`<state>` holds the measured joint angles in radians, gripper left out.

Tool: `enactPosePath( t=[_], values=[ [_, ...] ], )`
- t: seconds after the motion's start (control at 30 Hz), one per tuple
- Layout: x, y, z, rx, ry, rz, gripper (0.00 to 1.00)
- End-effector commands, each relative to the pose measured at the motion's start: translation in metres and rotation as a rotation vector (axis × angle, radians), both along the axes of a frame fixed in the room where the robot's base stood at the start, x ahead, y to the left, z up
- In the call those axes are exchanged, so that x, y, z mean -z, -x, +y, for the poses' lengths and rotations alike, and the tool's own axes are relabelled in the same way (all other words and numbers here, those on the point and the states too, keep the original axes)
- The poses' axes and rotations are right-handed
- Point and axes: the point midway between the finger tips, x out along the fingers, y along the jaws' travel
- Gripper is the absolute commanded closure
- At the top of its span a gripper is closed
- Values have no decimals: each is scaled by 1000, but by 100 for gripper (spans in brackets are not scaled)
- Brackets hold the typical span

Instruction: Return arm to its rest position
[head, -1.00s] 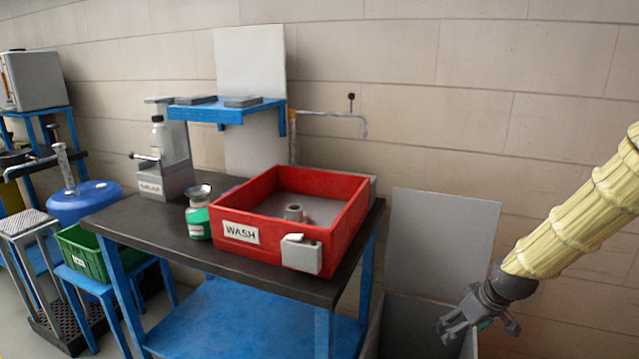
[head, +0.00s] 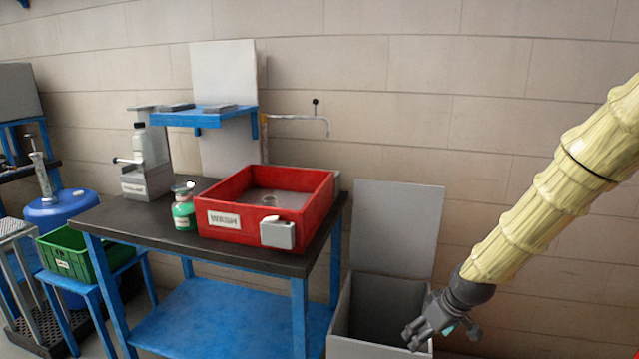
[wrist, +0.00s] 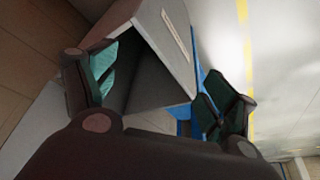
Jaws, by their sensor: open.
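My gripper (head: 430,325) is at the lower right of the head view, at the end of my arm in its pale yellow ribbed cover. It is in front of the grey open-lidded bin (head: 375,310), to the right of the workbench. In the wrist view my gripper (wrist: 160,95) has its two fingers spread wide apart with nothing between them. The grey bin (wrist: 165,50) shows beyond the fingers there.
A dark-topped blue workbench (head: 275,258) carries a red wash basin (head: 318,213), a green bottle (head: 184,214) and a grey dispenser (head: 146,181). A green crate (head: 62,258) sits on a blue stand at left. A brick wall (head: 400,110) closes the back.

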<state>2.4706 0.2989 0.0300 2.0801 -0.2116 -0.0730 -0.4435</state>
Motion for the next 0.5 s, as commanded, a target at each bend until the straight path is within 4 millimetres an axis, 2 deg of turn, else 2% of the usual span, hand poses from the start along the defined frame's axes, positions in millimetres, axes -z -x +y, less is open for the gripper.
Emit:
enactPosePath(
  t=[0.33, 0.5],
  values=[
    [44, 36, 11, 59, -8, 58, 15],
    [75, 68, 19, 107, -11, 102, 15]
  ],
)
